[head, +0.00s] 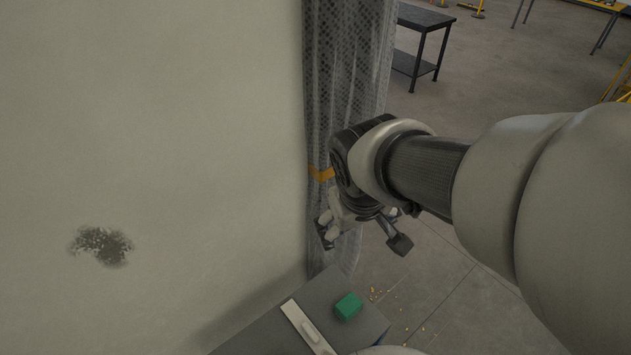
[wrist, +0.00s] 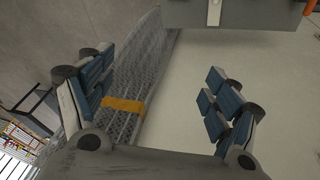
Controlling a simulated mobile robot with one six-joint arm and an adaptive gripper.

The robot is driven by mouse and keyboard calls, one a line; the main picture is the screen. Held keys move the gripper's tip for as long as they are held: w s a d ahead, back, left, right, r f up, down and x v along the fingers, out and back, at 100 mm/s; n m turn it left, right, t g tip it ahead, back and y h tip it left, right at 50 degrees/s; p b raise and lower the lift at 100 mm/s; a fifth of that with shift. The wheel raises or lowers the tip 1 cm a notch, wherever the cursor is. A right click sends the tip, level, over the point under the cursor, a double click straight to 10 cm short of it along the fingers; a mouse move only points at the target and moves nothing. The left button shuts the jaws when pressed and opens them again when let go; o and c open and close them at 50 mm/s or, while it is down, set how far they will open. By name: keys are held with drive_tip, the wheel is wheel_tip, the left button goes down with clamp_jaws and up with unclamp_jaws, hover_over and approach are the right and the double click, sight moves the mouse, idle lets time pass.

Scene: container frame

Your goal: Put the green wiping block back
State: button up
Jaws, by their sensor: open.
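The green wiping block (head: 348,306) sits on the grey top of a low stand (head: 362,326) at the bottom of the head view. It lies to the right of a pale, long tool. My gripper (head: 362,238) is in the air, higher in the picture than the block and apart from it. In the wrist view my gripper (wrist: 162,98) has its two fingers spread wide with nothing between them. I cannot make out the block in the wrist view.
The pale tool (head: 308,328) lies beside the block. A pale wall (head: 180,120) with a dark smudge (head: 100,245) fills the left. A grey mesh curtain (head: 345,70) with an orange band (wrist: 122,105) hangs close behind my gripper. A dark table (head: 425,20) stands far back.

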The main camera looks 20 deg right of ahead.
drive_tip(key=s+a+r+y, duration=0.1)
drive_tip(key=s+a+r, duration=0.1)
drive_tip(key=s, duration=0.3)
drive_tip(key=s+a+r+t, duration=0.1)
drive_tip(key=s+a+r, duration=0.2)
drive_tip(key=s+a, duration=0.1)
drive_tip(key=shift+s+r+y, duration=0.2)
drive_tip(key=shift+s+y, duration=0.15)
drive_tip(key=shift+y, duration=0.05)
wheel_tip(320, 180, down, 18)
drive_tip(key=b, duration=1.8)
drive_tip(key=shift+f, duration=0.1)
